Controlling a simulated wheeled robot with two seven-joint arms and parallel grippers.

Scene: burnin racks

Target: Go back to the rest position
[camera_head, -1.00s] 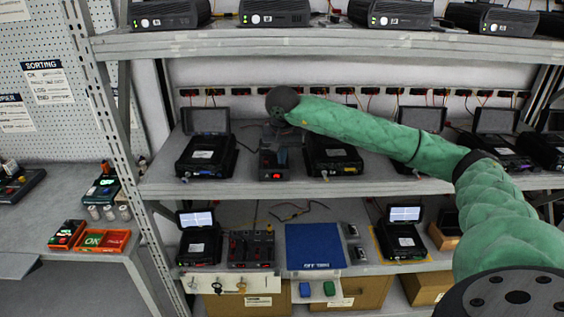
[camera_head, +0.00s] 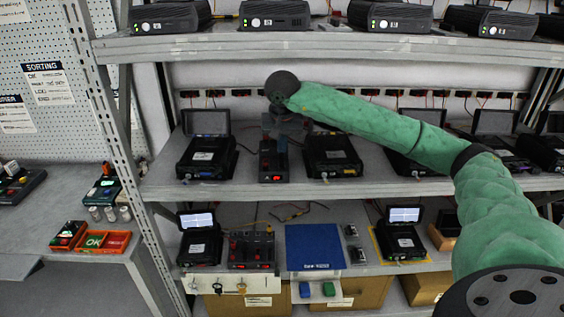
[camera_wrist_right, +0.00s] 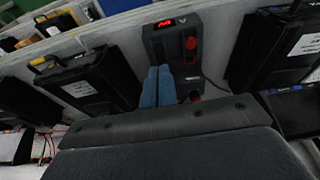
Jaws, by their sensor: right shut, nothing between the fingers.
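My right gripper (camera_head: 281,146) is at the middle shelf, its green arm reaching in from the right. Its two blue fingers (camera_wrist_right: 157,87) are shut together with nothing between them. They point at a small dark power unit (camera_head: 273,166) with a red display and red knobs, which the wrist view shows just past the fingertips (camera_wrist_right: 172,42). I cannot tell whether the tips touch it. My left gripper is not in the head view.
Black open-lidded cases stand left (camera_head: 206,158) and right (camera_head: 331,156) of the power unit. The upper shelf (camera_head: 300,45) with black boxes is above the arm. A rack post (camera_head: 108,130) stands at left. A blue mat (camera_head: 314,247) lies on the lower shelf.

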